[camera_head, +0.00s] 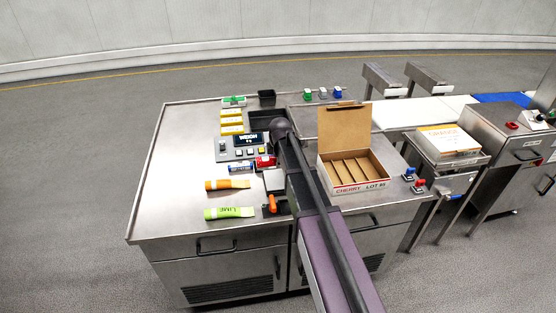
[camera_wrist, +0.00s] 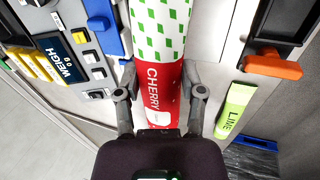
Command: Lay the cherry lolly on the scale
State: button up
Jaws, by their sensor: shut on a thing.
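The cherry lolly (camera_wrist: 166,75) fills the middle of the wrist view, a red and white wrapper with green diamonds and the word CHERRY. My gripper (camera_wrist: 160,82) is shut on it, one finger on each side of the red part. The scale's dark WEIGH display (camera_wrist: 62,62) shows at the left of the wrist view, beside the lolly. The display also shows in the head view (camera_head: 250,138), on the steel table. The wrist view does not show clearly what lies under the lolly. In the head view my arm hides much of the area right of the display.
An orange lolly (camera_head: 227,184) and a lime lolly (camera_head: 230,213) lie at the table's left. An open carton marked CHERRY (camera_head: 359,188) stands to the right. Yellow blocks (camera_head: 231,121) lie behind the display. An orange handle (camera_wrist: 272,66) is right of my gripper. The table's left side is clear.

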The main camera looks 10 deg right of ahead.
aim_at(277, 177)
jog(key=shift+f+b, duration=3.2)
jog(key=shift+f, duration=0.25)
jog(key=o, duration=1.3)
jog(key=shift+c, duration=0.2)
jog(key=shift+r, duration=0.1)
